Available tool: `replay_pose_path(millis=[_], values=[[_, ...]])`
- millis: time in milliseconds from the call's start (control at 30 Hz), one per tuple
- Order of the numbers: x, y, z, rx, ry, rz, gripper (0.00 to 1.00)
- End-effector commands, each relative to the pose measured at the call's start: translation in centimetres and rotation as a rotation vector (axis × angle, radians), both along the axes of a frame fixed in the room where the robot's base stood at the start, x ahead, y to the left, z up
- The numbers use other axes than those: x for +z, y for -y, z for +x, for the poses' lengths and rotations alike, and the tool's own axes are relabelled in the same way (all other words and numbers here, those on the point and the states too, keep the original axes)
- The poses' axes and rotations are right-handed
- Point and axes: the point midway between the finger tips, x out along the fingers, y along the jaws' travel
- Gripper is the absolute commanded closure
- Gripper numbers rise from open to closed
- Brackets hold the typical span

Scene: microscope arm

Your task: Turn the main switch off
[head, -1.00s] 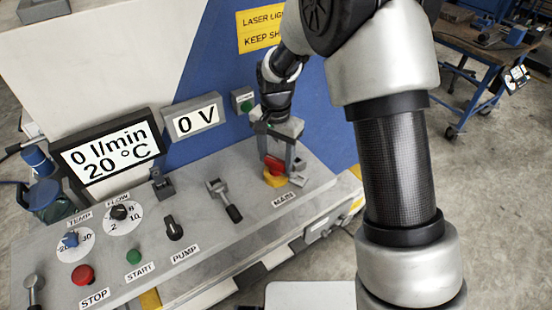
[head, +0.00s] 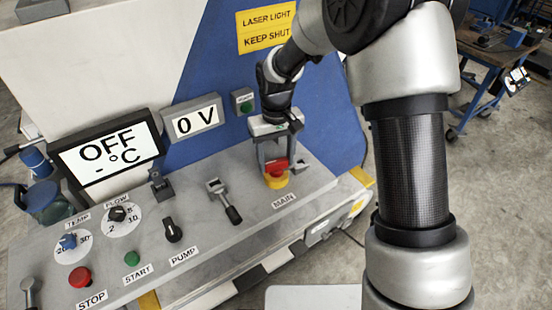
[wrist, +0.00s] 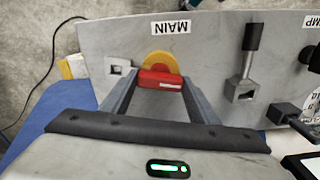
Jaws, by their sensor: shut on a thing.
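The main switch has a red handle (head: 275,165) on a round yellow base (head: 277,182), beside the MAIN label (head: 284,201) at the right end of the panel. My gripper (head: 274,158) reaches down over it and is shut on the red handle. In the wrist view, the handle (wrist: 160,80) lies crosswise between the two fingers, with the yellow base (wrist: 160,58) behind it. The display (head: 108,159) reads "OFF" and "- °C".
A lever (head: 226,203) and the PUMP knob (head: 173,230) stand left of the switch. The voltage display (head: 194,124) reads 0 V. The START button (head: 132,258) and STOP button (head: 80,277) are at the panel's front left.

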Motion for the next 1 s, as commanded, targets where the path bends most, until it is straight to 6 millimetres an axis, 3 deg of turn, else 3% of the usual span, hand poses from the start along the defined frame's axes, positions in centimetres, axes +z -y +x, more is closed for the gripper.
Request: replay_pose_path(millis=[400,967,1000], values=[[0.13,-0.01,0.07,0.199,0.002,0.001,0.86],[0.13,-0.05,0.10,0.235,0.003,0.000,0.86],[0.13,-0.05,0.10,0.235,0.003,0.000,0.44]])
